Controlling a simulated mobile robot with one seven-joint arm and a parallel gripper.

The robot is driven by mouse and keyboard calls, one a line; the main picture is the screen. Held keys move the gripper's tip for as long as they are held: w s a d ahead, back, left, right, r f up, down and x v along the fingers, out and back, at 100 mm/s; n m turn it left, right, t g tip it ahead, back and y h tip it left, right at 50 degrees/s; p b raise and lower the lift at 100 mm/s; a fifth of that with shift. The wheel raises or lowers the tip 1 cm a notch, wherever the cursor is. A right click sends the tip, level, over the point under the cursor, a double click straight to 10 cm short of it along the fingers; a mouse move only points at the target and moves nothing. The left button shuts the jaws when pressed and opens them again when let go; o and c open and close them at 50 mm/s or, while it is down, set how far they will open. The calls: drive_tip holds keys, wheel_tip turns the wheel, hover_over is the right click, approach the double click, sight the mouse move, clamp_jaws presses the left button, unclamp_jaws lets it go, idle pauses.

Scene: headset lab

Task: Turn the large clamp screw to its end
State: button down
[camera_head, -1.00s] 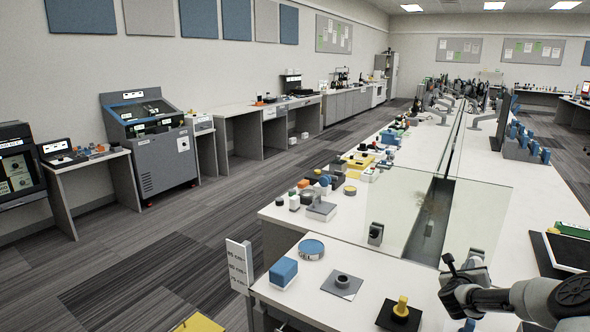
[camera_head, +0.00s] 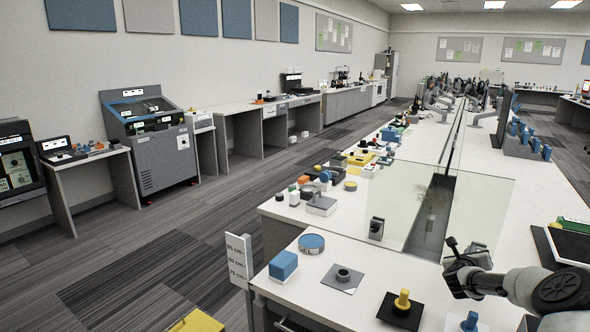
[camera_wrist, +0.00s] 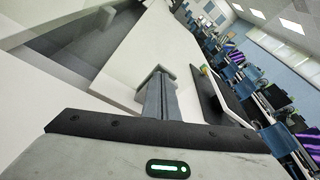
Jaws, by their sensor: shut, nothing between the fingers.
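No thing in view can be told for sure as the large clamp screw. In the head view, a yellow upright knob (camera_head: 402,300) stands on a black square plate (camera_head: 389,317) on the near white table. A blue knob (camera_head: 470,322) shows to its right at the bottom edge, partly cut off. My gripper (camera_head: 452,243) is above the table's right part, up and to the right of the yellow knob and apart from it. In the wrist view my gripper (camera_wrist: 159,92) is shut and empty, with no knob or screw near its fingers.
On the near table (camera_head: 385,268) stand a blue block (camera_head: 283,265), a round blue-topped tin (camera_head: 311,243) and a grey ring on a plate (camera_head: 343,275). A clear panel (camera_head: 398,215) stands behind. A height sign (camera_head: 239,257) is at the left corner. A tablet (camera_head: 568,246) lies right.

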drive_tip(key=shift+s+d+f+b, duration=0.15)
drive_tip(key=shift+f+b, duration=0.15)
drive_tip(key=shift+b, duration=0.2)
idle(0.3)
drive_tip(key=shift+s+d+b, duration=0.25)
drive_tip(key=shift+d+b, duration=0.05)
drive_tip(key=shift+b, duration=1.2)
drive_tip(key=shift+r, duration=0.15)
drive_tip(key=shift+w+a+r, duration=0.15)
drive_tip(key=shift+a+r, duration=0.05)
drive_tip(key=shift+s+f+b+v, duration=0.1)
drive_tip(key=shift+f+b+v, duration=0.1)
drive_tip(key=shift+v, duration=1.25)
drive_tip(key=shift+s+f+b+v, duration=0.1)
drive_tip(key=shift+f+b+v, duration=0.1)
drive_tip(key=shift+v, duration=1.3)
drive_tip(key=shift+d+r, duration=0.1)
